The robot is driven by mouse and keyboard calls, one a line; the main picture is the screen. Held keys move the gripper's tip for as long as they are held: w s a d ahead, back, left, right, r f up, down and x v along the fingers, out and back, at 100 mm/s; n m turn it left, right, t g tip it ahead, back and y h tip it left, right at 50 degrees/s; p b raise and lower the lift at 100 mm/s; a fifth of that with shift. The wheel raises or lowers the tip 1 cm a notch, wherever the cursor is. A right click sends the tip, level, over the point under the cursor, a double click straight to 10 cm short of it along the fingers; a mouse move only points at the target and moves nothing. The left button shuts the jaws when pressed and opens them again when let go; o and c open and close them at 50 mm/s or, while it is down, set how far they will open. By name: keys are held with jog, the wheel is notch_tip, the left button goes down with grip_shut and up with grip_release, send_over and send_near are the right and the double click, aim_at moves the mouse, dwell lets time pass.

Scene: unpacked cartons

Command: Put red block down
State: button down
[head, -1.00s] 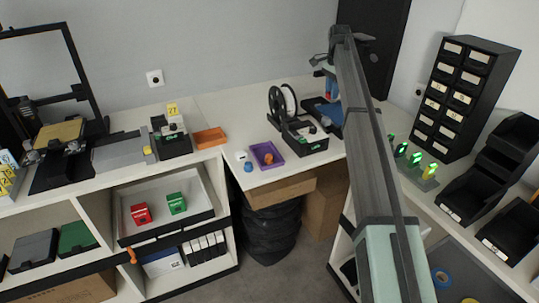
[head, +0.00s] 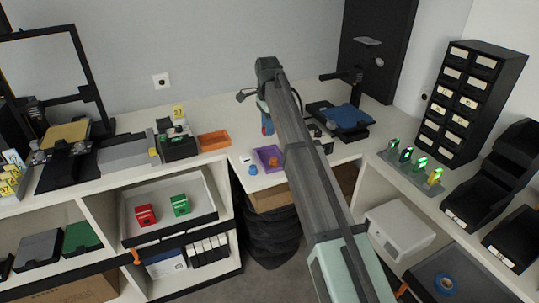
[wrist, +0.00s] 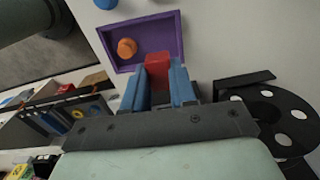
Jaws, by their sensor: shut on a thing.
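My gripper (wrist: 158,88) has blue fingers and is shut on a red block (wrist: 158,65). In the wrist view the block overlaps the near wall of a purple tray (wrist: 112,52); its height above the table is hard to tell. An orange round piece (wrist: 127,47) lies in the tray, left of the block. In the head view my gripper (head: 267,124) is above the table behind the purple tray (head: 260,153). The arm partly covers this area, and the held block cannot be made out clearly there.
A black reel (wrist: 262,98) is close right of my gripper in the wrist view. A blue piece (head: 253,170) stands in front of the tray, near the table's front edge. An orange tray (head: 213,141) is to the left. A red box (head: 145,215) sits on the shelf below.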

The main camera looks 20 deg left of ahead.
aim_at(268, 155)
notch_tip(268, 155, down, 9)
jog(key=shift+f, duration=0.1)
dwell(0.4)
jog(key=shift+f, duration=0.15)
jog(key=c, duration=1.2)
grip_release()
notch_tip(268, 155, up, 12)
jog(key=shift+r, duration=0.15)
jog(key=shift+o, duration=0.2)
